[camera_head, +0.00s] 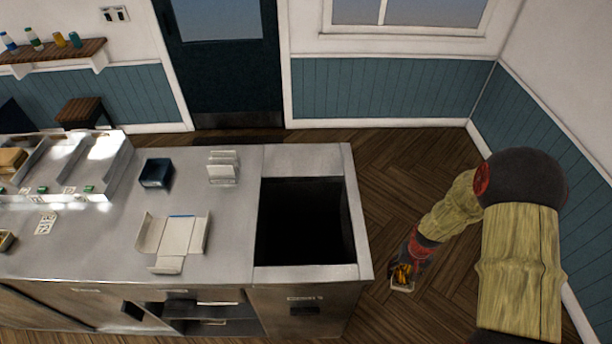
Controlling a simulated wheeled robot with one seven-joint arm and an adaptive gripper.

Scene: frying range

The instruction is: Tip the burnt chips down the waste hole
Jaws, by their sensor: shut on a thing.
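My gripper (414,262) is at the right of the steel counter, past its right end. It is shut on a small pale tray (402,289) that holds orange-brown and dark chips (402,274). The fingers are small and partly hidden by the arm and the tray. From this view the tray looks roughly upright, with the floor behind it. The waste hole (305,222) is a large dark rectangular opening in the counter's right end, to the left of the tray. Its inside is too dark to see.
The steel counter (240,255) bears an open white carton (178,236), a dark blue box (156,172) and a white rack (223,168). A raised steel unit (88,165) stands at the left. The counter's right edge lies between my gripper and the hole. Wooden floor (415,165) is clear behind.

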